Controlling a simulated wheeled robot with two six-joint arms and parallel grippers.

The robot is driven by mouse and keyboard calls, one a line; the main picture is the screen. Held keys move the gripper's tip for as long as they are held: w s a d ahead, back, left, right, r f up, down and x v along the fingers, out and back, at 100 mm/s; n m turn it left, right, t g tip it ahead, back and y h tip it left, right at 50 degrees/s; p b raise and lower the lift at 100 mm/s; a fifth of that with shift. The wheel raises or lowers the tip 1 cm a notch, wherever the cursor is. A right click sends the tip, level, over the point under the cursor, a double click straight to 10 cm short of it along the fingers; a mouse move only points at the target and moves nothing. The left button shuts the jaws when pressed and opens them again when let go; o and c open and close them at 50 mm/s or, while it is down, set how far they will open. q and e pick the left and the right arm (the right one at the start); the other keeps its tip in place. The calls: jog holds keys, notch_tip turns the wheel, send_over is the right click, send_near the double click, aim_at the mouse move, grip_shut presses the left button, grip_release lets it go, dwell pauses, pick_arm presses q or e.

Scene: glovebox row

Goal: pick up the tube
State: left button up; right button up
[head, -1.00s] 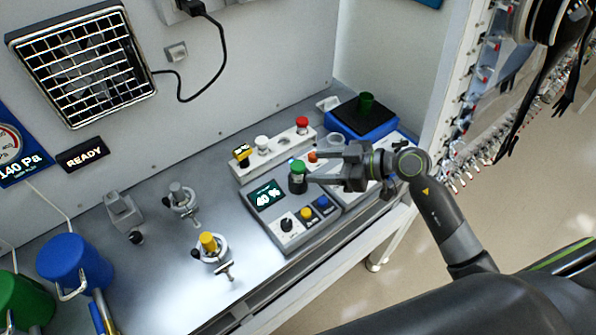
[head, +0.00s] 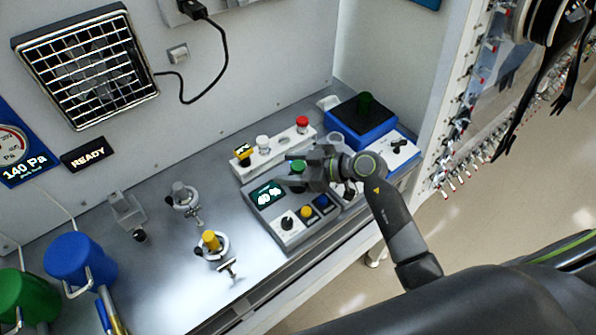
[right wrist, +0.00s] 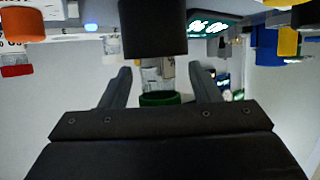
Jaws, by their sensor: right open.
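The tube's green cap (head: 298,166) shows in the head view beside the display of the grey control unit; the gripper hides much of what is under it. My right gripper (head: 303,173) is open at the tube, one finger on either side. In the right wrist view, which looks upside down, the green cap (right wrist: 160,98) lies between the two open fingers. A clear part seems to join it to a wide black cylinder (right wrist: 152,28) above it in the picture. I cannot tell whether a finger touches the tube. My left gripper is out of view.
A grey control unit (head: 278,230) with a display, a dark knob and coloured buttons is below. A white rack (head: 280,150) with several capped items stands behind. A blue device (head: 350,130) with a dark green cup is to the right. Clamp fittings (head: 213,245) stand left.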

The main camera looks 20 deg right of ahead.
jog(key=c, duration=1.1)
notch_tip(320, 180, up, 10)
jog(key=shift+d+f, duration=0.1)
jog(key=shift+c, duration=0.2)
jog(key=s+d+f+b, duration=0.2)
jog(key=s+d+b, duration=0.3)
jog(key=s, duration=0.7)
jog(key=shift+d+f, duration=0.25)
jog(key=shift+d, duration=0.25)
